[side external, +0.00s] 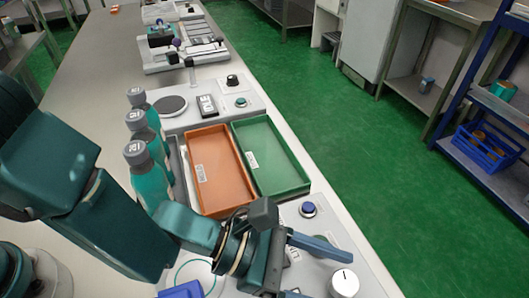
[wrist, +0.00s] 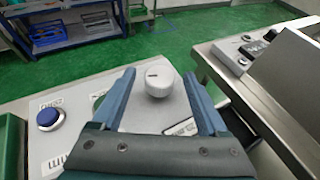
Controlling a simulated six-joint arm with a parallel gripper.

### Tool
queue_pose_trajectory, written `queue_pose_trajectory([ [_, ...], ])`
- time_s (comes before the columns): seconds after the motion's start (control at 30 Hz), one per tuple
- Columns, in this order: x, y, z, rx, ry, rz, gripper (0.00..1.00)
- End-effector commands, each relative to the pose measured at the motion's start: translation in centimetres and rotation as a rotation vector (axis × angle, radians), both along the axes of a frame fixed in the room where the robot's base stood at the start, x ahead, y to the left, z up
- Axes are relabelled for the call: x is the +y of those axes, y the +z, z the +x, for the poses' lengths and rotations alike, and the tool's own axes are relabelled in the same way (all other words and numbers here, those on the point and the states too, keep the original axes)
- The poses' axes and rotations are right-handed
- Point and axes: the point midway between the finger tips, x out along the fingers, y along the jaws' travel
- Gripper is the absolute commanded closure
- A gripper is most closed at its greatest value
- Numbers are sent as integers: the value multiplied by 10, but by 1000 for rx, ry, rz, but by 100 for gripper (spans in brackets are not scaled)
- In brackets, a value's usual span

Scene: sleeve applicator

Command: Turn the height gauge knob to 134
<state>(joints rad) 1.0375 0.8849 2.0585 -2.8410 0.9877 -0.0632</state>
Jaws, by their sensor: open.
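The knob (side external: 344,283) is a white round dial with a dark index line, on a light grey panel at the lower right of the side view. In the wrist view the knob (wrist: 158,82) stands between and a little beyond my two blue fingertips, and its line points to the left. My gripper (side external: 312,270) is open, with nothing between its fingers; in the wrist view the gripper (wrist: 160,78) has its fingers on either side of the knob, apart from it as far as I can tell. Any gauge reading is hidden or too small to read.
A blue push button (side external: 308,209) sits on the panel near the knob. A green tray (side external: 303,183) and an orange tray (side external: 187,158) lie behind, with several teal bottles (side external: 150,180) at their left. A grey machine (wrist: 285,80) stands to the right in the wrist view.

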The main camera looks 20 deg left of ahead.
Motion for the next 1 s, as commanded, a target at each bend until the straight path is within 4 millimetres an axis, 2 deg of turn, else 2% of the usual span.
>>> queue_pose_trajectory([
  [0.07,0,0,0,0,0,0,24],
  [0.1,0,0,0,0,0,0,31],
  [0.23,0,0,0,0,0,0,81],
  [0.3,0,0,0,0,0,0,100],
  [0.67,1,0,2,-1,-43,-1,100],
  [1.0,3,0,8,-2,-251,-2,100],
])
